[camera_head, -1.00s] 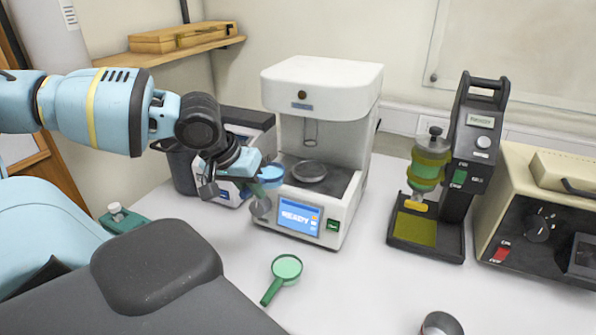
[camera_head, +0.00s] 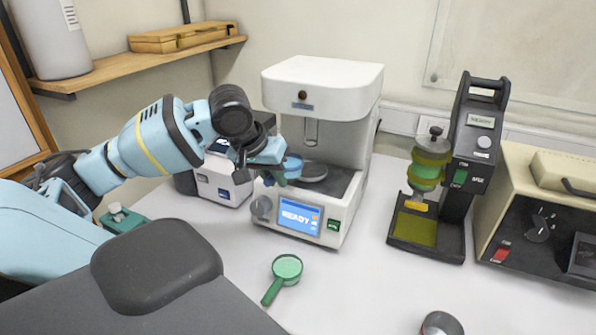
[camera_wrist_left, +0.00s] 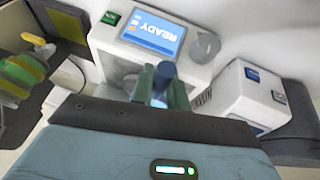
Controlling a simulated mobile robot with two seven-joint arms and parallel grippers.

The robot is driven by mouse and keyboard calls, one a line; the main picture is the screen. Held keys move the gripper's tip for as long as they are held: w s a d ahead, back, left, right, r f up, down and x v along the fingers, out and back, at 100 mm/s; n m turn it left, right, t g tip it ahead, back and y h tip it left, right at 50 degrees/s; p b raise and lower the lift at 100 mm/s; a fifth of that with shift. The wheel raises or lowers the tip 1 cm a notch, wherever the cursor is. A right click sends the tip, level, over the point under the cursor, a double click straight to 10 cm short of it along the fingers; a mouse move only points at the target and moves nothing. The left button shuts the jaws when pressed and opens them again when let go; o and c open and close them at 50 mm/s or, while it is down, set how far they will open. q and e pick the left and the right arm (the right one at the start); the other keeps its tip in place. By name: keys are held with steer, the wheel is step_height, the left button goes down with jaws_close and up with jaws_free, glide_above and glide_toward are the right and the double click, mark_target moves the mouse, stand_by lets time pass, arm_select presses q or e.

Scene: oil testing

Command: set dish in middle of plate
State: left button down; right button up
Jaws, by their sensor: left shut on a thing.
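A small round blue dish (camera_head: 292,162) is held by my left gripper (camera_head: 277,172) in front of the white tester. In the left wrist view my left gripper (camera_wrist_left: 163,98) is shut on the blue dish (camera_wrist_left: 165,69), with a finger on each side. The round grey plate (camera_head: 314,172) sits inside the tester's open bay. In the head view the dish is just left of the plate and partly overlaps it; its height above the plate is hard to tell. My right gripper is not in view.
The white tester (camera_head: 320,90) has a screen reading READY (camera_head: 299,216), a side knob and a rod (camera_head: 311,132) hanging over the plate. A black stand (camera_head: 473,150) is at right, a white box (camera_head: 220,186) at left.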

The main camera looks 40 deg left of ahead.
mark_target(296, 168)
arm_select(q)
steer(key=shift+w+d+r, duration=0.1)
steer(key=shift+w+d, duration=0.2)
steer(key=shift+w, duration=1.25)
steer(key=shift+w, duration=0.1)
steer(key=w, duration=0.3)
steer(key=shift+w+d, duration=0.15)
steer(key=shift+d, duration=0.1)
steer(key=shift+f, duration=0.8)
steer(key=shift+f, duration=0.1)
steer(key=c, duration=1.4)
jaws_free()
steer(key=shift+o, duration=0.2)
steer(key=v, duration=1.2)
